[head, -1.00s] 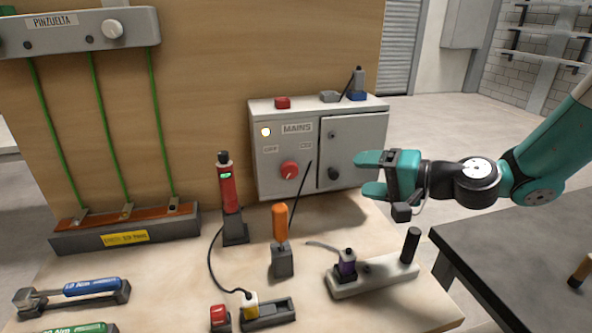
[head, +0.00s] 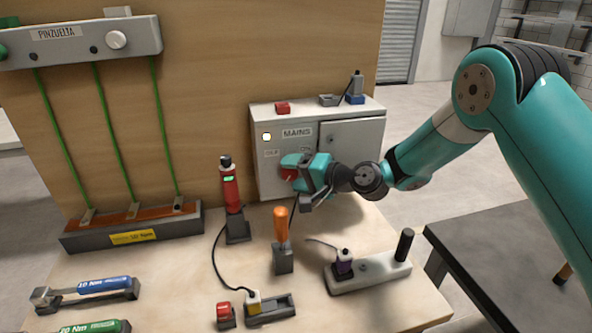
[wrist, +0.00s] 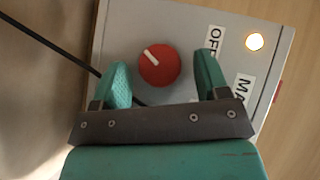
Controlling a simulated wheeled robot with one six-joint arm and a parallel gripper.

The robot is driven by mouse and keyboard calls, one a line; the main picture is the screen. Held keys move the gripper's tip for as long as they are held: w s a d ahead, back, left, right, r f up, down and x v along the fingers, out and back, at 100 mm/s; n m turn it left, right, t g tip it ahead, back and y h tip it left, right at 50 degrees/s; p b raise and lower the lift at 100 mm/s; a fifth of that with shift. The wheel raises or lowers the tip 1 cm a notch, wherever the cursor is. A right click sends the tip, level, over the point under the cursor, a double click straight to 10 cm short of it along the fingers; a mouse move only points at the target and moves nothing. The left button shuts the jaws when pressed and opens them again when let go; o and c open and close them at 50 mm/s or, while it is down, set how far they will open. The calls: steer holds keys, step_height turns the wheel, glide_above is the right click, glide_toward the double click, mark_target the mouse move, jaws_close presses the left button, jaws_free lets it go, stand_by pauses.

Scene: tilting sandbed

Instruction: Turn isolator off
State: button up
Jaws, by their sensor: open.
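The isolator is a red round knob (wrist: 159,65) with a white pointer mark, on the front of a grey MAINS box (head: 318,131). In the wrist view the knob lies between the two teal fingers of my gripper (wrist: 165,82), with a gap on each side. In the head view my gripper (head: 292,168) is in front of the box's left part and covers most of the knob. My gripper is open and empty. The OFF label (wrist: 214,40) shows beside the right finger in the wrist view. A lit lamp (head: 267,137) is at the box's upper left.
A black cable (wrist: 45,42) runs near the left finger. An orange-handled tool (head: 281,222) and a red tool (head: 230,190) stand in holders on the bench before the box. A power strip (head: 370,272) lies to the right. Small parts (head: 341,97) sit on the box top.

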steer(key=shift+a, duration=0.1)
steer(key=c, duration=0.9)
steer(key=shift+a+r+n+h+p, duration=0.1)
steer(key=shift+r+n+h+p, duration=0.15)
steer(key=shift+n+h+p, duration=0.45)
steer(key=n+h, duration=0.2)
steer(key=h, duration=0.1)
steer(key=shift+a+r+h, duration=0.1)
steer(key=shift+a+h, duration=0.1)
steer(key=shift+h, duration=0.1)
steer(key=h, duration=0.1)
steer(key=n+h, duration=0.1)
steer(key=shift+s+a+n+h, duration=0.1)
steer(key=shift+s+n+h, duration=0.05)
steer(key=shift+n+h, duration=0.15)
steer(key=shift+a+n+t+h+b, duration=0.1)
steer(key=shift+n+t+h+b, duration=0.5)
steer(key=shift+h, duration=0.9)
